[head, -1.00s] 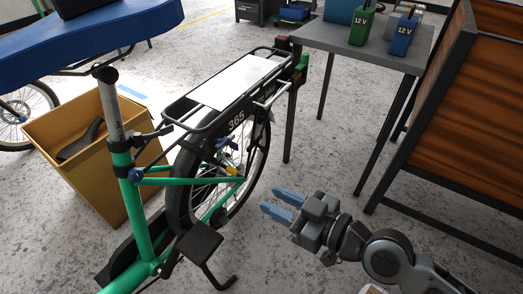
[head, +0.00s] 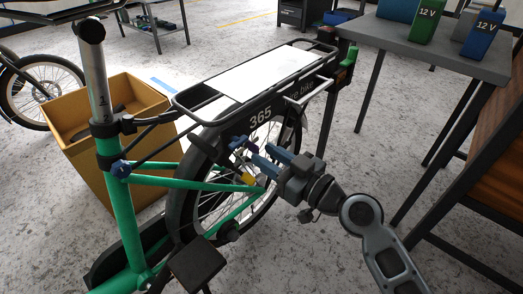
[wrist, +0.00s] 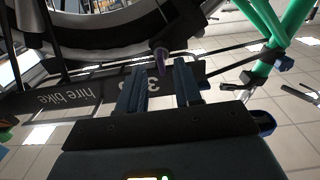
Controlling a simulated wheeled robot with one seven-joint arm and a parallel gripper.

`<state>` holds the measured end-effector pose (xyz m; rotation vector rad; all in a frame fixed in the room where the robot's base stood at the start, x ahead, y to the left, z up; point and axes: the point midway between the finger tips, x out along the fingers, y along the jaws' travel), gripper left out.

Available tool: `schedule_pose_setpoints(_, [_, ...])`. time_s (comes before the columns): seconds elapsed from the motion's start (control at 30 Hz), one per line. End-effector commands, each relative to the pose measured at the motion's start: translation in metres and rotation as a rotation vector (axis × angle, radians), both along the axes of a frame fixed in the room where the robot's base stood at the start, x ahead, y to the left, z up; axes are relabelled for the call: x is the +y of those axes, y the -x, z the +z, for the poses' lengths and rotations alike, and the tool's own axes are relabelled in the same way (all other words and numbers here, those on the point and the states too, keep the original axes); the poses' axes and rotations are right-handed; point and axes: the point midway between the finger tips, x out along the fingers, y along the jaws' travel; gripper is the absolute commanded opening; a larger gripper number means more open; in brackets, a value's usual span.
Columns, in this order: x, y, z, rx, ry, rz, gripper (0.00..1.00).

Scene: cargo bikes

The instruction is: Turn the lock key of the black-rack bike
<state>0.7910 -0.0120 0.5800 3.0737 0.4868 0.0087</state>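The black-rack bike has a green frame (head: 122,215) and a black rear rack (head: 183,101) with a white top plate, marked 365. A small purple piece that looks like the lock key (head: 238,143) sits by the rear wheel below the rack. In the wrist view the purple piece (wrist: 161,58) stands just beyond my fingertips, roughly between their lines. My gripper (head: 262,155) is open and empty, with its blue fingers pointing left at the wheel; its parted fingers also show in the wrist view (wrist: 158,75). Whether a fingertip touches the key I cannot tell.
A yellow piece (head: 249,179) sits below the key by the spokes. A grey table (head: 425,45) with 12 V batteries stands at the back right, a brown wooden panel (head: 500,170) at the right. An ochre bin (head: 75,150) stands behind the frame.

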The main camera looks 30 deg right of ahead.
Motion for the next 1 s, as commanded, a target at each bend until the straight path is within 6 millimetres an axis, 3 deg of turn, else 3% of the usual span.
schedule_pose_setpoints(0.2, [0.008, -0.022, 0.000, 0.000, -0.001, 0.001, 0.34])
schedule_pose_setpoints(0.57, [0.009, -0.026, 0.000, 0.001, 0.000, 0.001, 0.34])
schedule_pose_setpoints(0.9, [0.009, -0.026, 0.000, 0.001, 0.000, 0.000, 0.01])
schedule_pose_setpoints(1.0, [0.009, -0.026, 0.000, 0.001, 0.000, 0.000, 0.00])
